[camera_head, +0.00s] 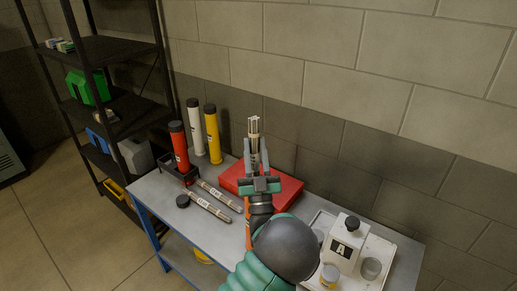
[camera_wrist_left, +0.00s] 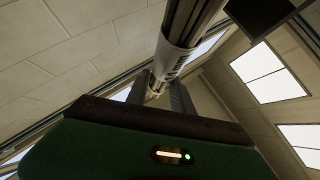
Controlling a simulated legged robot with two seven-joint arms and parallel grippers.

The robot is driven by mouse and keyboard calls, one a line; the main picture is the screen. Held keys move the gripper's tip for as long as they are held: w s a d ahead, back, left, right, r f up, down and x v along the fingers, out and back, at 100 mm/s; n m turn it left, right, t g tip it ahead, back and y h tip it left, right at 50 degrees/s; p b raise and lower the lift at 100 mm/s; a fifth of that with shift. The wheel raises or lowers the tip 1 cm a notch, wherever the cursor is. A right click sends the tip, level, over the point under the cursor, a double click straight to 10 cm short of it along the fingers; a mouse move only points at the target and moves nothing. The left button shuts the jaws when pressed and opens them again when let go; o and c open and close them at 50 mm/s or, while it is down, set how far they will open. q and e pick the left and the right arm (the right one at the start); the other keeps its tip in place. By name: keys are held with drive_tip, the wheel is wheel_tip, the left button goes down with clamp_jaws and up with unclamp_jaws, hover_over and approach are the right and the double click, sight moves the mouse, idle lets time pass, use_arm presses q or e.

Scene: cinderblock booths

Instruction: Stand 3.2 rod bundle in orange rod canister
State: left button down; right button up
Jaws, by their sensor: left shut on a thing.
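My left gripper (camera_head: 257,164) is shut on a rod bundle (camera_head: 254,126), which stands upright between the fingers with its top above them. In the left wrist view the bundle (camera_wrist_left: 180,57) wears a pale printed label and passes between the fingers (camera_wrist_left: 160,92). An orange strip (camera_head: 248,228) shows below the gripper, left of my arm; it looks like the orange rod canister, mostly hidden, and its mouth cannot be seen. I cannot tell whether the bundle's lower end touches it. My right gripper is not in view.
Capped red (camera_head: 179,147), white (camera_head: 195,128) and yellow (camera_head: 213,134) canisters stand at the table's back left. Two labelled rod bundles (camera_head: 209,207) (camera_head: 219,195) lie beside a loose black cap (camera_head: 183,201). A red case (camera_head: 287,191) lies behind the gripper; a white tray (camera_head: 373,275) is at right.

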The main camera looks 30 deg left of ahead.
sight(255, 168)
use_arm(q)
wheel_tip(255, 168, down, 7)
drive_tip(key=b, duration=0.6)
drive_tip(key=shift+r, duration=0.1)
drive_tip(key=f+b, duration=0.1)
drive_tip(key=a+f+b, duration=0.1)
drive_tip(key=f+b, duration=0.2)
drive_tip(key=shift+a+f, duration=0.3)
drive_tip(key=shift+f, duration=0.05)
drive_tip(key=shift+d+f, duration=0.1)
drive_tip(key=shift+d, duration=0.4)
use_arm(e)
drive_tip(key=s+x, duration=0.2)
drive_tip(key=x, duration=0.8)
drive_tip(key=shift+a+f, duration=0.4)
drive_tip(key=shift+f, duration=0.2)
